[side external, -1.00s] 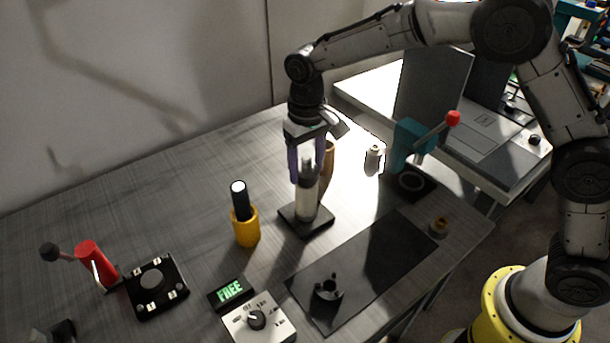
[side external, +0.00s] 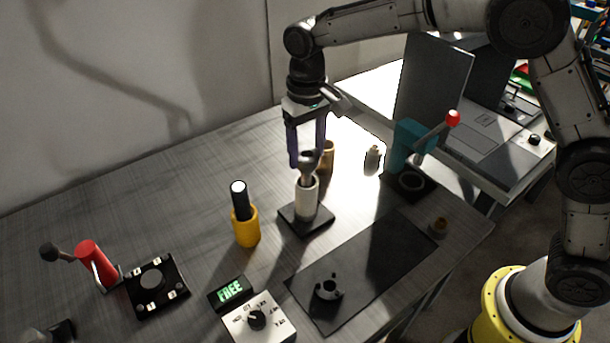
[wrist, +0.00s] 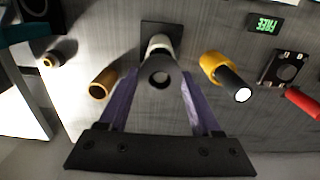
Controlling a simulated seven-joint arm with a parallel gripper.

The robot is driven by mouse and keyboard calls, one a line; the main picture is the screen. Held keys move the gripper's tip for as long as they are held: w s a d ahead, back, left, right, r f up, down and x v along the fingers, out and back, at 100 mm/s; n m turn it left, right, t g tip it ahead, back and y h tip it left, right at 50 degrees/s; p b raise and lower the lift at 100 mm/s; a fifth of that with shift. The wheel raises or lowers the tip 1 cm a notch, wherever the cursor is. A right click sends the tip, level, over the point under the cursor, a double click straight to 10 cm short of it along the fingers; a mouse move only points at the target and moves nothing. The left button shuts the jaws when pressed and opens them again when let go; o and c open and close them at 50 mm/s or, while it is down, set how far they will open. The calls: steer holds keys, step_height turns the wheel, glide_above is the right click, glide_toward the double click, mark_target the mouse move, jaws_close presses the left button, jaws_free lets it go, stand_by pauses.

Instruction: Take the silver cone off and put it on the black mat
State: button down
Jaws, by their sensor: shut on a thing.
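The silver cone (side external: 307,169) is between the purple fingers of my gripper (side external: 306,157), which is shut on it. In the side view its narrow lower end is at the top of the pale grey roll (side external: 306,203); I cannot tell whether it is just clear of it or still inside. The roll stands upright on a square black base (side external: 291,214). In the wrist view the cone's round, dark-holed top (wrist: 160,74) sits between the fingers, largely covering the roll. The black mat (side external: 378,262) lies flat, front right of the roll.
A yellow cup (side external: 246,229) holding a black rod stands left of the roll; a tan cylinder (side external: 327,157) stands close behind. The mat's middle is bare.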

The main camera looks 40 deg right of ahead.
steer(key=shift+r, duration=2.9)
steer(key=shift+r, duration=0.1)
